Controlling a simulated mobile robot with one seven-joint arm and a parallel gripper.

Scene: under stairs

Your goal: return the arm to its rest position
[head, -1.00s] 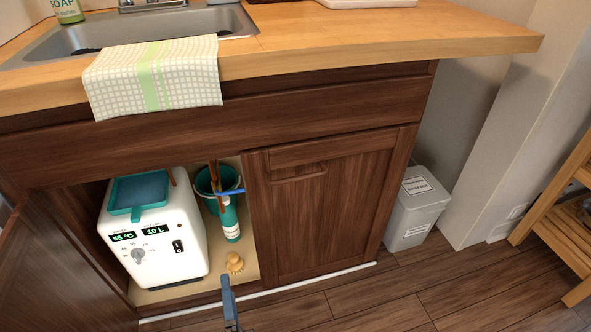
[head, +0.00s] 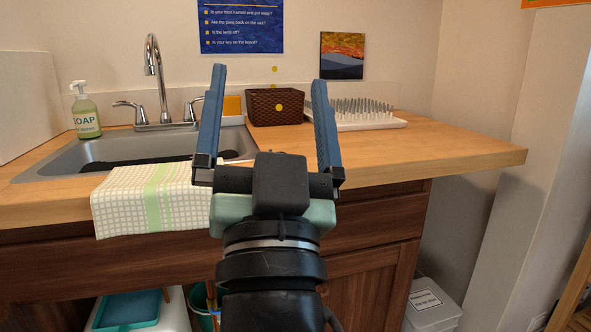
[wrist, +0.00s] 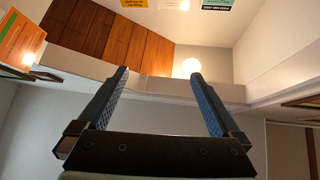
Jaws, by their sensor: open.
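My gripper (head: 268,100) is raised in front of the counter in the head view, its two blue fingers pointing up and spread wide apart. Nothing is between the fingers. In the wrist view my gripper (wrist: 162,100) is also open and empty, facing the upper walls, a wooden panelled surface and a round lamp (wrist: 187,68). My dark wrist and forearm rise from the bottom of the head view and hide part of the counter front and cabinet.
A wooden counter (head: 440,158) holds a sink (head: 150,148), soap bottle (head: 86,112), brown basket (head: 290,112) and white spiked rack (head: 365,122). A checked towel (head: 130,200) hangs over the edge. A lidded bin (head: 432,305) stands right of the cabinet.

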